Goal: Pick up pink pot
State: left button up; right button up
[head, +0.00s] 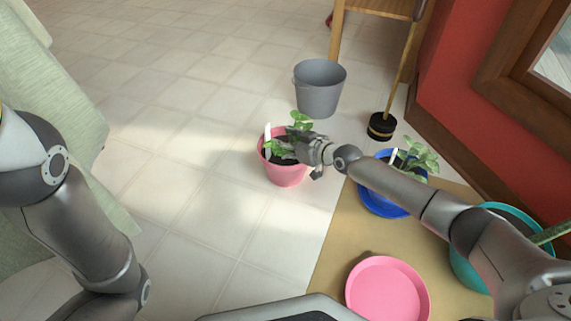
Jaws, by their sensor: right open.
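The pink pot (286,175) stands upright on the tiled floor near the middle of the head view. It holds dark soil, a green leafy plant and a white tag. My right gripper (296,156) reaches in from the right and is at the pot's right rim, over the plant. It is open, and its fingers are partly hidden among the leaves. I cannot tell whether it touches the pot. My left arm shows at the left, but its gripper is out of view.
A grey bucket (319,91) stands behind the pot. A blue pot (373,199) with a plant, a pink saucer (387,296) and a teal pot (463,269) are on the tan mat (335,252) at right. A black-based plunger (381,127) stands near the red wall. Floor left of the pot is clear.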

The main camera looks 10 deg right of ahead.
jog(key=shift+c, duration=0.3)
grip_shut()
jog(key=shift+w+r, duration=0.1)
jog(key=shift+r, duration=0.15)
